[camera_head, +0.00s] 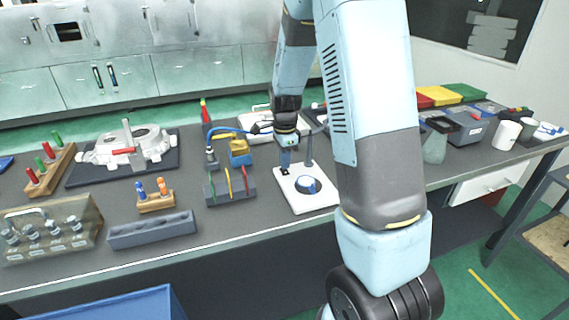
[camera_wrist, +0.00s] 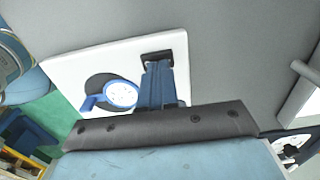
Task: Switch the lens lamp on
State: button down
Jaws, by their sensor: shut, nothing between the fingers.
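The lens lamp has a white square base (camera_head: 300,205) on the grey bench. A blue-rimmed lens (camera_head: 308,185) sits over it, and a dark post rises at its back. In the wrist view the white base (camera_wrist: 75,75) carries a blue-rimmed lens (camera_wrist: 122,94) over a black disc, and a black switch (camera_wrist: 156,57) near one edge. My gripper (camera_head: 285,168) is shut and empty, pointing down over the switch corner. Its fingertips (camera_wrist: 158,66) overlap the switch in the wrist view; I cannot tell whether they touch it. Whether the lamp is lit is unclear.
A tool rack (camera_head: 230,188) with coloured handles stands just left of the lamp. A yellow part (camera_head: 239,147) and a blue cable lie behind it. A white casting (camera_head: 135,150) lies farther left. My arm hides the bench right of the lamp.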

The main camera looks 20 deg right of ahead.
aim_at(285, 172)
notch_tip(285, 172, up, 13)
dwell(0.4)
jog(key=shift+s+a, duration=0.1)
jog(key=shift+s+a, duration=0.1)
jog(key=shift+s, duration=0.4)
dwell(0.5)
notch_tip(285, 172, down, 14)
dwell(0.7)
